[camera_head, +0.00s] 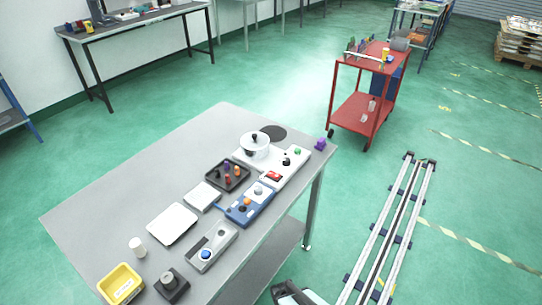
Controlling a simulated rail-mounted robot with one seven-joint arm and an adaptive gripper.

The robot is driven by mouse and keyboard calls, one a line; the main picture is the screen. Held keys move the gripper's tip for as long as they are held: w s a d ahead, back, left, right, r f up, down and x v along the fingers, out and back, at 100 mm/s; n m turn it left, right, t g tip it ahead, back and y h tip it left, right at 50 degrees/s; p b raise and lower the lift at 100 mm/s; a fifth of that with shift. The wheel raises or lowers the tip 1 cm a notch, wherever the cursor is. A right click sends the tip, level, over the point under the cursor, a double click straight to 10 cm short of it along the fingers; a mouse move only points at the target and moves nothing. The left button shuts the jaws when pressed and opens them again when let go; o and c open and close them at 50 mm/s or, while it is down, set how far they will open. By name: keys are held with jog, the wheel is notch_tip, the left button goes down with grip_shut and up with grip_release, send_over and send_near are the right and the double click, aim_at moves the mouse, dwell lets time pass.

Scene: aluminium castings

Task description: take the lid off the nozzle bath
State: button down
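What looks like the nozzle bath (256,153) is a round whitish vessel near the far right corner of the grey table. A pale lid (247,140) with a dark knob on top appears to sit on it. The vessel stands at the left end of a white unit with several small coloured parts. My gripper is not in view, so its state does not show.
The grey table (120,190) also bears a dark tray (212,186) with small coloured pieces, a blue device (238,213), a white plate (172,223), a yellow bin (113,297) and a dark flat disc (273,131) behind the vessel. A red cart (352,113) stands beyond.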

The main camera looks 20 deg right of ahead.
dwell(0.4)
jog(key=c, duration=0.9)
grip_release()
